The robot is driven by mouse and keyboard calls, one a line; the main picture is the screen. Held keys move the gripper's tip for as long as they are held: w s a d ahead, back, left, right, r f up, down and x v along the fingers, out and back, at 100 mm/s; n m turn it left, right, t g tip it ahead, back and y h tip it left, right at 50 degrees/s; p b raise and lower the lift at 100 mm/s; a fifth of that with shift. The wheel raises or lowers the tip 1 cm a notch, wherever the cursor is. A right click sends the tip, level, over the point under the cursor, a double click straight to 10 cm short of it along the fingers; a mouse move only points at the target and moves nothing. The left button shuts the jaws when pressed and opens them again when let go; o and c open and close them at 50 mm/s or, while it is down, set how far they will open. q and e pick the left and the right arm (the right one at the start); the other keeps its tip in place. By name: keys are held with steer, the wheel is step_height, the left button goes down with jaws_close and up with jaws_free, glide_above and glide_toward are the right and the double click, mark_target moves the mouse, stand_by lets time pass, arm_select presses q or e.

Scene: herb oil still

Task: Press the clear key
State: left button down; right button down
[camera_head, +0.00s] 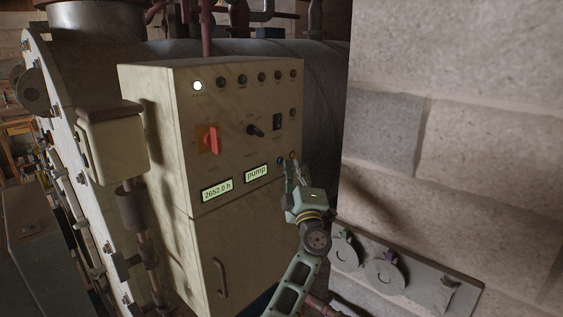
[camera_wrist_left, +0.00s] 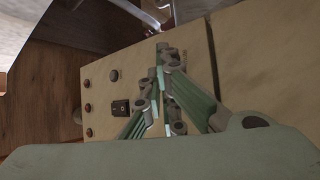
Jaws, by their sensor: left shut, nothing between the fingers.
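The beige control cabinet (camera_head: 222,135) stands in the middle of the head view, with a lit display reading "pump" (camera_head: 256,173) and one reading "2652.0 h" (camera_head: 216,190). A small dark round key (camera_head: 281,161) is right of the "pump" display, with another small key beside it at the fingertips. Their labels are too small to read, so I cannot tell which is the clear key. My left gripper (camera_head: 290,167) is shut and empty, its tips at or just before these keys; contact cannot be told. In the left wrist view the shut fingers (camera_wrist_left: 162,88) lie in front of the panel.
The cabinet front also has a red rotary switch (camera_head: 211,140), a black knob (camera_head: 255,130), a black rocker switch (camera_head: 278,122) and a row of lamps with one lit white (camera_head: 197,86). A pale block wall (camera_head: 450,90) stands close on the right.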

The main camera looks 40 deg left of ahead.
arm_select(q)
steer(key=shift+a, duration=0.6)
stand_by(0.7)
steer(key=shift+d, duration=0.2)
steer(key=shift+d+p, duration=0.3)
steer(key=shift+d, duration=0.35)
steer(key=shift+d, duration=0.1)
steer(key=shift+s+d+p, duration=0.2)
steer(key=shift+d+p, duration=0.25)
steer(key=shift+d, duration=1.95)
